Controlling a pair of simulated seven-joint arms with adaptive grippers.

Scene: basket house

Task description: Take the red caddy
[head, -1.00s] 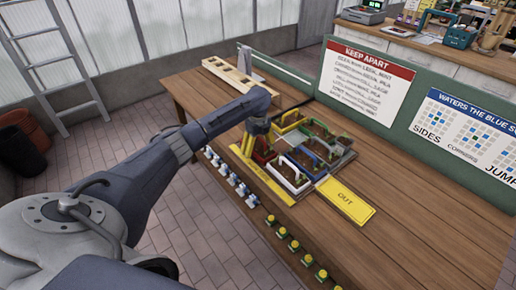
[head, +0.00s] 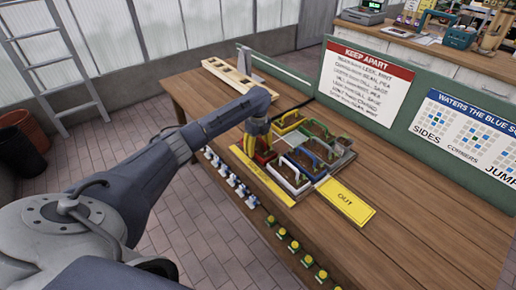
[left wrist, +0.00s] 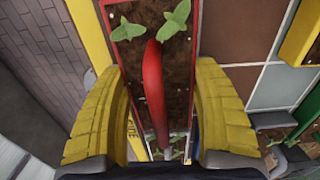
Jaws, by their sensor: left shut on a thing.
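The red caddy (head: 265,157) is at the left end of the group of caddies on the wooden table. In the left wrist view, it holds dark soil and leafy seedlings, and its red handle (left wrist: 154,95) arches up between the yellow fingers. My left gripper (head: 258,145) reaches down over the red caddy from above. It is shut on the red caddy at its handle, with a finger on each side (left wrist: 160,90). The arm and fingers hide part of the caddy in the head view. I cannot tell whether its base is off the tray.
Yellow, white, blue and other caddies stand close to the right of the red caddy. A yellow OUT plate (head: 346,203) lies beside them. Small blue-white items (head: 233,182) and yellow-green items (head: 294,246) line the table's front edge. The table's right part is clear.

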